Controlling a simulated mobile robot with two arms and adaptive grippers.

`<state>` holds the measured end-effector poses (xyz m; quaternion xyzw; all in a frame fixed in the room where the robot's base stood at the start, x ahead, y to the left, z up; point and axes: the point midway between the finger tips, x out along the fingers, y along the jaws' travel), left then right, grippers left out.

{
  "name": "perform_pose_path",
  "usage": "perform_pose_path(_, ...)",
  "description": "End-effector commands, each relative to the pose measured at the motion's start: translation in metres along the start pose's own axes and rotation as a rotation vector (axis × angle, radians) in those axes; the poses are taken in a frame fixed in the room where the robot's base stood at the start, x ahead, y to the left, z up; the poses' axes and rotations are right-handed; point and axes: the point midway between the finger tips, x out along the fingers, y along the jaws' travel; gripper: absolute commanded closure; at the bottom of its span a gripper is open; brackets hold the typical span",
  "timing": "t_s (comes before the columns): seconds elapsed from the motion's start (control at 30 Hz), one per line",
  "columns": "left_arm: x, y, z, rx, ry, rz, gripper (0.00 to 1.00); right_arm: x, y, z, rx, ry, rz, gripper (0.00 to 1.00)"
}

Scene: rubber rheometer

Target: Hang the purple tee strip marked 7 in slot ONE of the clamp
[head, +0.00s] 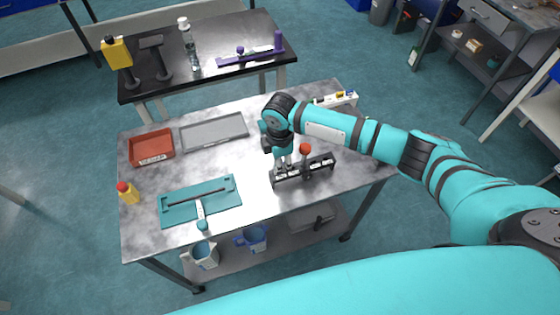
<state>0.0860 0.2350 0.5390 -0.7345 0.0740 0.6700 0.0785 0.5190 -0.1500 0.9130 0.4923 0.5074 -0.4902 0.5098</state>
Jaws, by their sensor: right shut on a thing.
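My right gripper (284,163) points down over the left part of the black clamp (318,171), close to its slotted bar. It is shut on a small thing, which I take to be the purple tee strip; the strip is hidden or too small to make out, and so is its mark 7. I cannot tell whether it touches the clamp. The clamp lies on the metal table and has an upright orange-red knob (305,149) near its middle. Pale labels run along its bar, but slot ONE cannot be read. My left gripper is out of view.
A white block with small coloured parts (337,100) stands at the back right. Bare table lies right of the clamp.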

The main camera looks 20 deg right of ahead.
Motion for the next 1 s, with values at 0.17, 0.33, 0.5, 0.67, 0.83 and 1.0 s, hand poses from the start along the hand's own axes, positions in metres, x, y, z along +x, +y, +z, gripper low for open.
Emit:
perform_pose_path(0.17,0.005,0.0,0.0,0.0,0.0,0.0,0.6,0.008,0.0,0.0,0.0,0.0,0.0,1.0)
perform_pose_path(0.33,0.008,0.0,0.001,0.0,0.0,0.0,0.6,0.013,0.0,0.0,0.0,0.0,0.0,1.0)
perform_pose_path(0.5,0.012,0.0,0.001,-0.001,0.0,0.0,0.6,0.019,0.0,0.0,-0.001,0.0,0.0,1.0)
perform_pose_path(0.67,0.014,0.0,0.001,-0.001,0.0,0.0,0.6,0.024,0.0,0.0,-0.001,0.0,0.0,1.0)
perform_pose_path(0.83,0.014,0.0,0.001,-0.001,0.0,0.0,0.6,0.024,0.0,0.0,-0.001,0.0,0.0,1.0)
perform_pose_path(1.0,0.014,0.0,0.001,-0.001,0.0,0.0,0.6,0.024,0.0,0.0,-0.001,0.0,0.0,0.81)
